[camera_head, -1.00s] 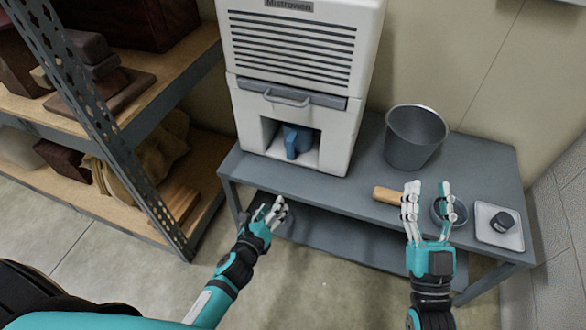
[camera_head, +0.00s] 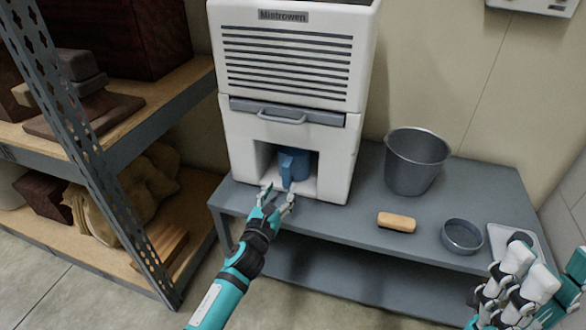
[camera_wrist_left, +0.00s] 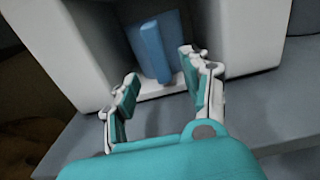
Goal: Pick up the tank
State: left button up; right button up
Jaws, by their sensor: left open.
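The tank is a blue container (camera_head: 292,166) with an upright handle on its front, inside the lower recess of the white Mistrowen machine (camera_head: 228,140). The tank also shows in the left wrist view (camera_wrist_left: 152,48). My left gripper (camera_head: 278,192) is open at the mouth of the recess, in front of the tank. In the left wrist view its two fingers (camera_wrist_left: 160,82) are spread, with the handle beyond and between them, apart from them. My right gripper (camera_head: 508,285) is at the lower right corner; its finger opening is unclear.
The grey bench (camera_head: 345,222) carries the machine, a grey bucket (camera_head: 415,162), a wooden-looking block (camera_head: 397,222), a round grey dish (camera_head: 462,237) and a white tray (camera_head: 498,238). A metal shelf (camera_head: 140,130) stands close on the left.

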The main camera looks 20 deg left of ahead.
aim_at(285, 181)
pick_arm(q)
jog(key=w+b, duration=0.2)
jog(key=w, duration=0.3)
jog(key=shift+w+d, duration=0.1)
jog(key=shift+w, duration=0.5)
jog(key=shift+r, duration=0.1)
jog(key=shift+c, duration=0.4)
grip_shut()
